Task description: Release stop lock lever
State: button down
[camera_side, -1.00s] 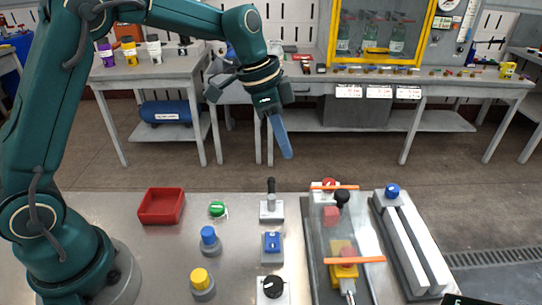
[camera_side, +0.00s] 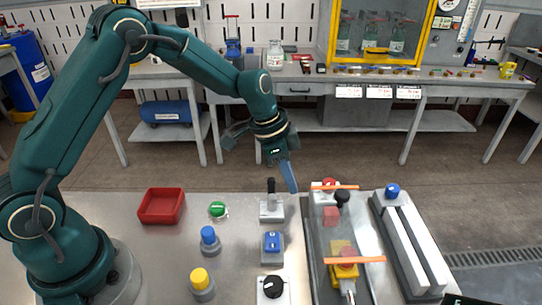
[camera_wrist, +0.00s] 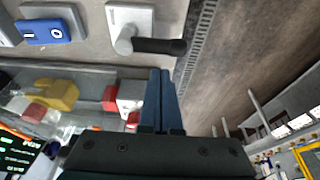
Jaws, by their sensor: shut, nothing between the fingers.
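In the wrist view the closed fingertips (camera_wrist: 160,73) lie just below the handle. Which control is the stop lock lever is not marked; a black knob (camera_side: 342,196) also stands beside a red button (camera_side: 329,183).
Right of the lever is a clear-covered conveyor (camera_side: 312,240) with orange bars (camera_side: 355,260), a red cube (camera_side: 331,214) and a yellow block (camera_side: 341,250). A blue switch (camera_side: 272,242) and black dial (camera_side: 272,287) stand in front. A red tray (camera_side: 161,206) sits left.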

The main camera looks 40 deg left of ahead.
aim_at(270, 182)
jog(key=shift+s+a+r, duration=0.25)
jog(key=shift+s+a, duration=0.6)
jog(key=shift+a, duration=0.05)
jog(key=shift+s+a+n+y, duration=0.2)
jog(key=shift+a+n+y, duration=0.1)
jog(key=shift+n, duration=0.7)
jog(key=n, duration=0.2)
jog(key=s+a+n+y, duration=0.1)
jog(key=n, duration=0.1)
jog(key=shift+t, duration=0.4)
jog(key=n, duration=0.1)
jog(key=n+y, duration=0.1)
jog(key=shift+s+a+n, duration=0.2)
jog(key=shift+s+n, duration=0.2)
jog(key=n, duration=0.2)
jog(key=s+n+y, duration=0.1)
jog(key=shift+s+a+n, duration=0.1)
jog(key=shift+s+n, duration=0.05)
jog(key=shift+n, duration=0.25)
jog(key=n, duration=0.1)
jog(key=s+n+y, duration=0.1)
jog(key=n, duration=0.2)
jog(key=shift+s+g, duration=0.25)
jog(key=shift+g, duration=0.05)
jog(key=shift+s, duration=0.25)
